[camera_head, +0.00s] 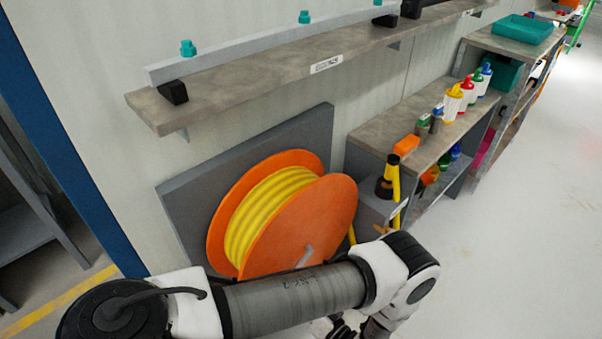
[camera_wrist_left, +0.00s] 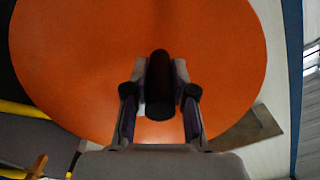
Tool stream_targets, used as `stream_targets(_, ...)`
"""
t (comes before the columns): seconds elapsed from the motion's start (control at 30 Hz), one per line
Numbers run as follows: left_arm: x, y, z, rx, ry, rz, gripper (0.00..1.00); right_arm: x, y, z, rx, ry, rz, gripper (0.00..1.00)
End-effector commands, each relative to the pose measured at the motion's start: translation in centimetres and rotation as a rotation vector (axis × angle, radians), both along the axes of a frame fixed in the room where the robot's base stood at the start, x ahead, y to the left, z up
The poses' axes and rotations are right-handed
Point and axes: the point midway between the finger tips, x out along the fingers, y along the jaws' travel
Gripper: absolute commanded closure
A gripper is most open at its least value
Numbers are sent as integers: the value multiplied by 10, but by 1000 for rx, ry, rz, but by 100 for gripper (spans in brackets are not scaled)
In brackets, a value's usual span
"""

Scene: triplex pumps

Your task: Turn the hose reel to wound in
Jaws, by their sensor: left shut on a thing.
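The hose reel (camera_head: 320,215) has orange side discs with yellow hose (camera_head: 262,212) wound between them, and is mounted on a grey panel on the wall. A short grey crank arm (camera_head: 305,257) shows on its near disc, its lower part hidden behind my left arm. In the left wrist view the orange disc (camera_wrist_left: 70,60) fills most of the picture. My left gripper (camera_wrist_left: 160,98) is shut on a dark round handle (camera_wrist_left: 160,72) in front of the disc. In the head view my left arm's links hide most of this gripper. My right gripper is not in view.
A wall shelf (camera_head: 240,72) runs above the reel. To the right, a workbench (camera_head: 430,130) carries several coloured bottles, and a yellow nozzle (camera_head: 396,190) stands beside the reel. The pale floor (camera_head: 530,220) at right is clear.

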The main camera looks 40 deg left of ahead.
Motion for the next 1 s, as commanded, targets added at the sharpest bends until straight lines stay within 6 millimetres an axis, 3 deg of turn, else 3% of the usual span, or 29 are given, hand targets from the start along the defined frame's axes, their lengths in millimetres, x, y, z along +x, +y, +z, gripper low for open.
stream_targets(0.5,-2,1,4,2,-3,2,100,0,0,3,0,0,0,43)
stream_targets(0.53,-2,1,4,2,-3,2,72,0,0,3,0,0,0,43)
stream_targets(0.6,-2,1,3,2,-3,2,50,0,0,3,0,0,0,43)
stream_targets(1.0,-2,0,3,0,-3,1,50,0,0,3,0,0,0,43)
